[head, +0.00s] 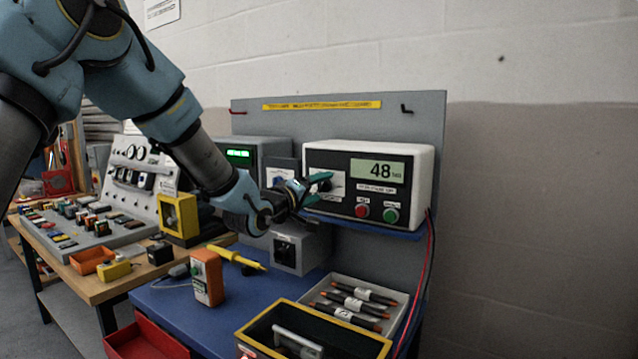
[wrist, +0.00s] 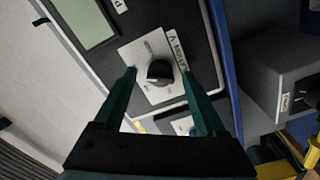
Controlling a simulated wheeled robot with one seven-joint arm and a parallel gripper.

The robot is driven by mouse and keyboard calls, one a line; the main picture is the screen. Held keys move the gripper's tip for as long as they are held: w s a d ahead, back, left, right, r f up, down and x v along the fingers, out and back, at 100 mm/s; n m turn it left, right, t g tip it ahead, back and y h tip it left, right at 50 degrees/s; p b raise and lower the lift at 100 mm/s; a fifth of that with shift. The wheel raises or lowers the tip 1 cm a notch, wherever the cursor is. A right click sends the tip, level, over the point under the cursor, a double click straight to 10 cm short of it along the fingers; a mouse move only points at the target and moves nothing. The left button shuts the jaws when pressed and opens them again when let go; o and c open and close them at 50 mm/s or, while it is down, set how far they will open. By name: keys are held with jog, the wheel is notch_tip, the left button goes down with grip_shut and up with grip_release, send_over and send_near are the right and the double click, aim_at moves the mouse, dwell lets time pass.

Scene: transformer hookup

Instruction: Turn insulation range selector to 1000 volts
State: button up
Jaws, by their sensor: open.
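The insulation tester is a white and black box (head: 415,155) with a lit display reading 48, on a shelf of the grey back panel. Its range selector is a round black knob (wrist: 160,72) on a white plate (wrist: 135,52) with markings too small to read. In the head view the selector is largely hidden by my gripper (head: 325,188), which is at the left of the tester's face. In the wrist view my gripper (wrist: 163,85) is open, with one green finger on each side of the knob. I cannot tell whether either finger touches it.
A red button (head: 362,211) and a green button (head: 391,215) sit right of the selector. A second meter with a green display (head: 240,154) stands to the left. A tray of probes (head: 400,297) and a yellow-edged box (head: 375,345) lie below on the blue bench.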

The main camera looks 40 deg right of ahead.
jog(key=shift+w+d, duration=0.1)
jog(key=shift+d, duration=0.15)
grip_shut()
dwell(0.5)
